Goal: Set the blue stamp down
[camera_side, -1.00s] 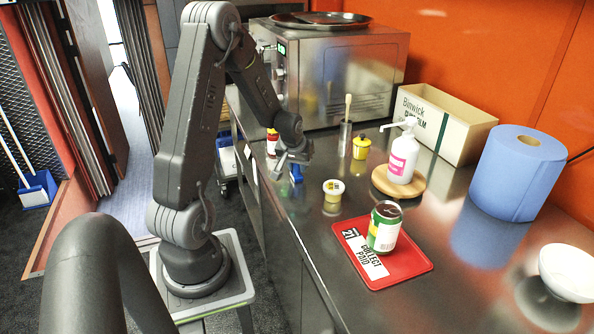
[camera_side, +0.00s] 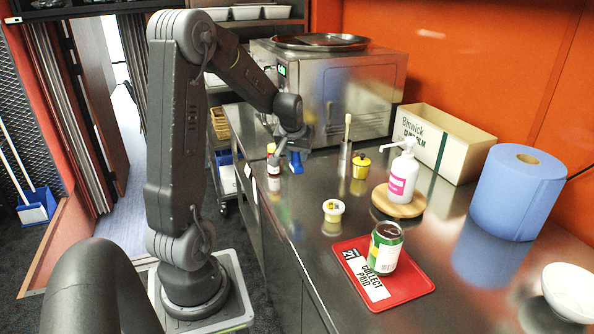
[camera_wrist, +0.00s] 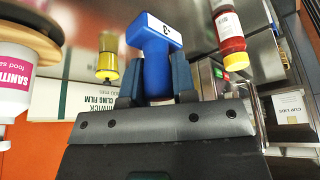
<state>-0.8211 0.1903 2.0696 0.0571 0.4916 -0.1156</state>
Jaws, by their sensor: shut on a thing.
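The blue stamp (camera_side: 296,162) is between the jaws of my gripper (camera_side: 291,146), near the counter's left edge. In the wrist view the blue stamp (camera_wrist: 156,62) has a T shape, with a white label on its end. My gripper (camera_wrist: 158,90) is shut on it, one finger on each side. I cannot tell whether the stamp touches the steel counter (camera_side: 300,225).
A red sauce bottle (camera_side: 273,166) is close left of the stamp.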

